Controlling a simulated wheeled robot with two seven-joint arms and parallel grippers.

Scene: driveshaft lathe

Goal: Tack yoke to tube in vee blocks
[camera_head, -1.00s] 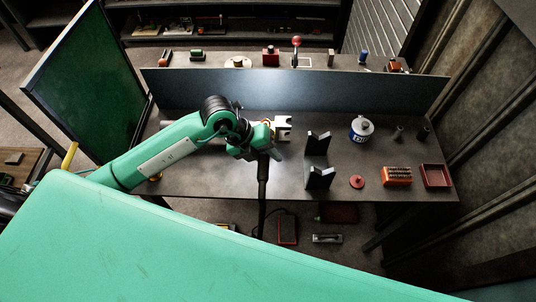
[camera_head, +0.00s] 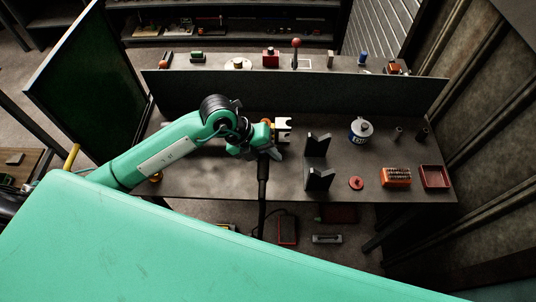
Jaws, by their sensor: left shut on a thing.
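The pale yoke (camera_head: 284,125) lies on the bench just right of my left gripper, its two prongs pointing right. My left gripper (camera_head: 261,146) is shut on a black welding torch (camera_head: 263,170), whose cable hangs over the bench's front edge. The torch tip is hidden, so I cannot tell whether it touches the yoke. Two black vee blocks stand to the right, one further back (camera_head: 318,146) and one nearer (camera_head: 319,179), with nothing visible in their notches. The tube is mostly or wholly hidden by my left arm. My right gripper is out of view.
A white-labelled can (camera_head: 360,129), a red disc (camera_head: 356,183), an orange box (camera_head: 396,177) and a red tray (camera_head: 435,177) stand on the right of the bench. A dark upright panel (camera_head: 290,93) runs behind. The front middle of the bench (camera_head: 220,180) is clear.

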